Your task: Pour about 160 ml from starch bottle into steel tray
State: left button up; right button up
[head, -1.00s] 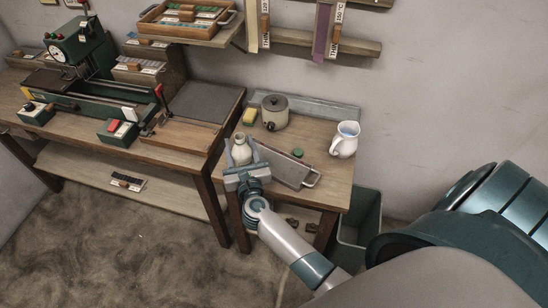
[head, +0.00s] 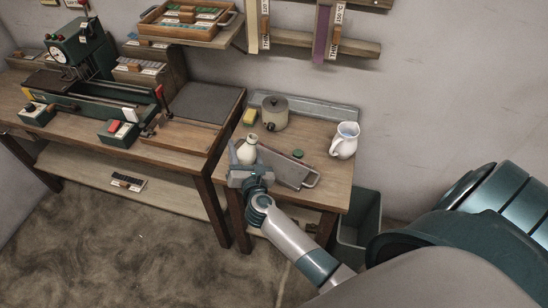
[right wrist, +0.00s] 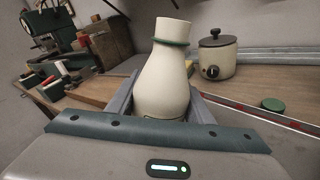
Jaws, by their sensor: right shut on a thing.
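The starch bottle (head: 247,151) is cream, with a rounded body and an open neck; in the right wrist view (right wrist: 165,85) a green band circles its neck. My right gripper (head: 246,168) is shut on the bottle's body, one finger on each side. The bottle leans slightly to the right in the head view. The steel tray (head: 287,169) lies on the small table just right of the bottle, a handle at its right end. The bottle's mouth is not over the middle of the tray. The tray's inside is hard to see. My left gripper is not in view.
A lidded pot (head: 274,112), a yellow sponge (head: 250,116) and a white jug (head: 344,140) stand farther back. A bench with a winding machine (head: 85,105) is at left. A bin (head: 359,228) stands right of the table.

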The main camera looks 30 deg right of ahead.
jog(key=m, duration=0.1)
jog(key=d+m, duration=0.1)
jog(key=shift+f+m+y, duration=0.3)
jog(key=shift+y, duration=0.1)
jog(key=m, duration=0.1)
jog(key=a+f+m, duration=0.1)
jog(key=shift+a+f+m+g+y+b, duration=0.1)
jog(key=shift+f+m+g+y+b, duration=0.2)
jog(key=shift+g+y+b, duration=0.1)
jog(key=shift+a+r+m+p, duration=0.2)
jog(key=shift+r+m+p, duration=0.2)
jog(key=shift+m, duration=0.1)
jog(key=shift+w+a+r+m+y, duration=0.1)
jog(key=shift+a+m+y, duration=0.15)
jog(key=shift+m, duration=0.2)
jog(key=shift+a+r+m+y, duration=0.1)
jog(key=shift+m+y, duration=0.25)
jog(key=shift+m, duration=0.1)
jog(key=shift+d, duration=0.1)
jog(key=shift+d+f+m+y+p, duration=0.1)
jog(key=shift+d+m+y+p, duration=0.25)
jog(key=shift+m, duration=0.35)
jog(key=shift+a+f+m, duration=0.1)
jog(key=shift+a+m, duration=0.15)
jog(key=shift+m, duration=0.05)
jog(key=shift+a, duration=0.6)
